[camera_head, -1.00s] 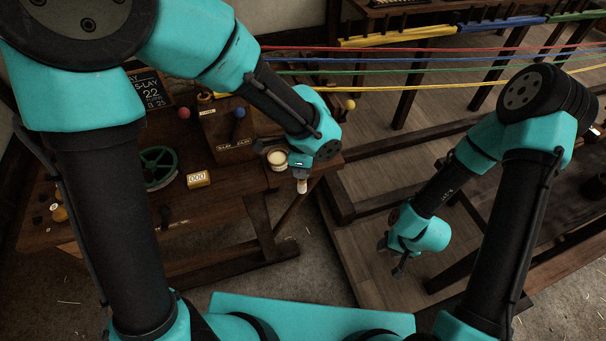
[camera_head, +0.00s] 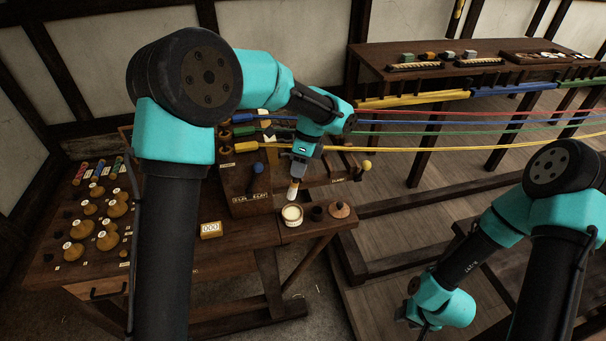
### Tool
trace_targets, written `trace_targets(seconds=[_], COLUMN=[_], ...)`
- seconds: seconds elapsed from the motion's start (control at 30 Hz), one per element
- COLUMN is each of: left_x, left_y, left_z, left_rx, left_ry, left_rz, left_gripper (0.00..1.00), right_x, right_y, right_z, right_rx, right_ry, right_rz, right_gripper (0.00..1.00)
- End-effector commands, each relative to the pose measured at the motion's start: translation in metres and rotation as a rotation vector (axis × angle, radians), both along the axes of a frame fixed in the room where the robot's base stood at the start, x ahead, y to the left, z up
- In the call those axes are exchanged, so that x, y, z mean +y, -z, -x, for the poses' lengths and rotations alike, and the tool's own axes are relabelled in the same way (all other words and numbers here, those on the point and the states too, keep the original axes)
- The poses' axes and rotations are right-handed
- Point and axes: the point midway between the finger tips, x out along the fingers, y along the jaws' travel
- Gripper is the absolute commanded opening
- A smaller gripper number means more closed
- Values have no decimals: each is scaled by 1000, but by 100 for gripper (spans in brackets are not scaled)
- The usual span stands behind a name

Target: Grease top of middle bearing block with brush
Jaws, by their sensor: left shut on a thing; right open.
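My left gripper (camera_head: 297,176) is shut on a brush (camera_head: 293,190) and holds it pointing down. The brush's pale tip is just above a small open pot of cream-coloured grease (camera_head: 292,214) at the bench's front right; I cannot tell whether they touch. Behind my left gripper, a row of spindle ends shows blue (camera_head: 241,117), green (camera_head: 243,131) and yellow (camera_head: 245,146) at the bench's back. The bearing blocks are small and partly hidden by my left arm, so I cannot pick out the middle one surely. My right gripper (camera_head: 421,328) is low at right, empty.
A wooden box with a blue-knobbed lever (camera_head: 258,168) stands left of the brush. A yellow-knobbed lever (camera_head: 366,165) is at right. A white counter (camera_head: 210,229) and several wooden spools (camera_head: 108,240) sit on the bench (camera_head: 240,246). Coloured strands stretch right towards a rack.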

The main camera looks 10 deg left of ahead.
Motion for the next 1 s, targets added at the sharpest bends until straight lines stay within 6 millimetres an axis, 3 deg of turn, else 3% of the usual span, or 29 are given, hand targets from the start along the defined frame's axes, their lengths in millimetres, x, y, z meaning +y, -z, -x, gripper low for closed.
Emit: trace_targets(seconds=[0.43,1.0], left_x=[0,0], left_y=[8,55], left_z=[1,0], left_rx=[0,0], left_ry=[0,0], left_rz=[0,0], left_gripper=[0,0], right_x=[0,0], right_y=[0,0], right_z=[0,0], right_rx=[0,0], right_ry=[0,0], right_rz=[0,0], right_gripper=[43,43])
